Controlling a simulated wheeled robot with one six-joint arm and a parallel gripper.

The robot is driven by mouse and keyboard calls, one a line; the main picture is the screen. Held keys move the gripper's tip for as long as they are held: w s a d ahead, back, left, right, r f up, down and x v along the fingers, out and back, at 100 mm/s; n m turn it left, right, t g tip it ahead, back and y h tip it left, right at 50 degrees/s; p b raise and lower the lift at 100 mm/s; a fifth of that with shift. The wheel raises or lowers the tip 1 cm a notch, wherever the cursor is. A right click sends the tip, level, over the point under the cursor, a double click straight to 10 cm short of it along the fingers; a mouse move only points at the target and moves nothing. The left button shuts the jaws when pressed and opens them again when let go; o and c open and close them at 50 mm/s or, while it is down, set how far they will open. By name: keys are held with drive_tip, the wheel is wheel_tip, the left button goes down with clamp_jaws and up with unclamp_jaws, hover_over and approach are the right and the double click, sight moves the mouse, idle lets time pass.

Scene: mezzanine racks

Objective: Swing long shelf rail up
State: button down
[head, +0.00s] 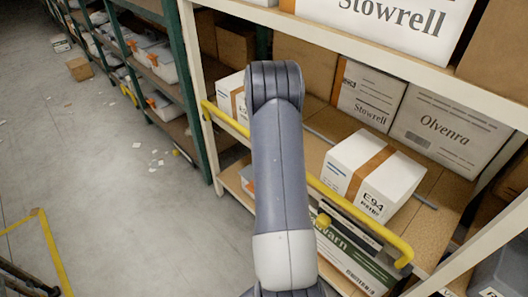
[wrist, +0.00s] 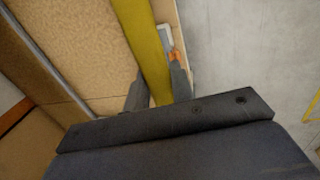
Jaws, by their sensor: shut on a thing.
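The long yellow shelf rail (head: 362,218) runs across the front of a rack shelf, from the left upright to a bent end near the right post. My arm hides its middle in the head view. In the wrist view the rail (wrist: 143,42) passes between the two dark fingers of my gripper (wrist: 158,86), which is shut on it. The gripper itself is hidden behind my arm in the head view.
A white carton marked E94 (head: 370,176) stands on the shelf just behind the rail. Stowrell (head: 368,95) and Olvenra (head: 448,132) boxes stand farther back. An upper shelf beam (head: 400,68) crosses above. The aisle floor (head: 110,180) at left is mostly clear, with paper scraps.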

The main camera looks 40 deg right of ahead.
drive_tip(key=shift+d+b, duration=0.3)
drive_tip(key=shift+d, duration=0.75)
drive_tip(key=c, duration=1.3)
unclamp_jaws()
drive_tip(key=shift+d, duration=0.1)
drive_tip(key=shift+o, duration=0.2)
drive_tip(key=shift+r, duration=0.1)
drive_tip(key=r, duration=0.3)
drive_tip(key=a+r+b, duration=0.1)
drive_tip(key=r, duration=0.3)
drive_tip(key=a+r, duration=0.1)
drive_tip(key=r, duration=0.2)
drive_tip(key=shift+a+r+b, duration=0.1)
drive_tip(key=shift+r+b, duration=0.1)
drive_tip(key=shift+b, duration=0.15)
